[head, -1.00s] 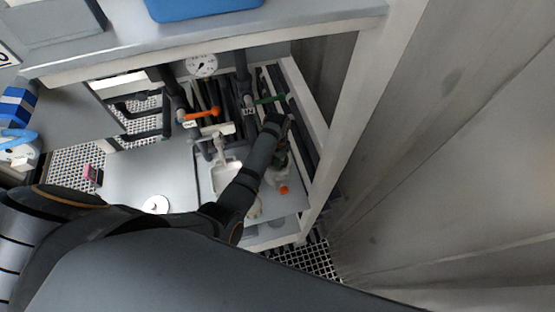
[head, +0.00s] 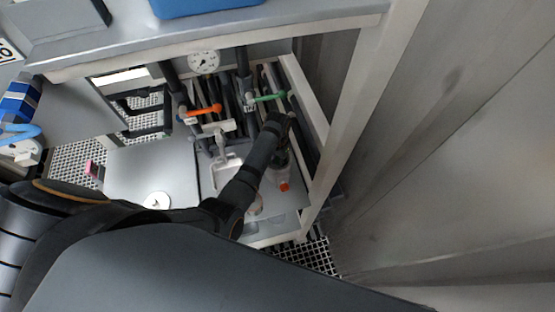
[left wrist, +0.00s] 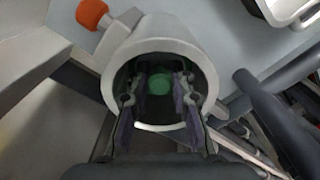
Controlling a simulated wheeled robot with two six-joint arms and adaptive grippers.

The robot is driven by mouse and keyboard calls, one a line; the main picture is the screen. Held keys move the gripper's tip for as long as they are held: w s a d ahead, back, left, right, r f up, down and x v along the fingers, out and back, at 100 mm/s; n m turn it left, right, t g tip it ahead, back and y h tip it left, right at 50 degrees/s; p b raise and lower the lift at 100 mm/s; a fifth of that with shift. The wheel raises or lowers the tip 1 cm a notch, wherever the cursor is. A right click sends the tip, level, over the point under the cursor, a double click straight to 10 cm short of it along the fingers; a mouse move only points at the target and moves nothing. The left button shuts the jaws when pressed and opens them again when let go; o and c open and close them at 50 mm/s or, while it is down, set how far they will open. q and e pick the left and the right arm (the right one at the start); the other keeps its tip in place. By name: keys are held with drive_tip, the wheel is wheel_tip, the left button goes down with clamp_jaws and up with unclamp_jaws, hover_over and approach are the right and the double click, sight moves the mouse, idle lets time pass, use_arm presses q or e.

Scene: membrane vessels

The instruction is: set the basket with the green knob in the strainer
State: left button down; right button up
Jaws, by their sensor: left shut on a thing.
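In the left wrist view the strainer (left wrist: 195,50) is a grey round open vessel with an orange knob (left wrist: 92,13) at its side. The green knob (left wrist: 160,85) of the basket shows inside its mouth, between the fingers of my left gripper (left wrist: 160,92). The gripper is shut on the basket and reaches into the mouth. The basket's body is hidden, so its depth and seating cannot be told. In the head view the strainer (head: 283,173) stands right of my left forearm, its orange knob low in front, and my gripper is mostly hidden there. My right gripper is out of view.
A green-handled valve (head: 267,98) and an orange-handled valve (head: 204,110) sit on pipes behind, under a round gauge (head: 204,62). A white tray (head: 222,178) lies left of my forearm. A frame post (head: 335,130) stands close on the right.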

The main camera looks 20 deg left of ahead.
use_arm(q)
drive_tip(key=c, duration=1.1)
unclamp_jaws()
drive_tip(key=shift+f, duration=0.1)
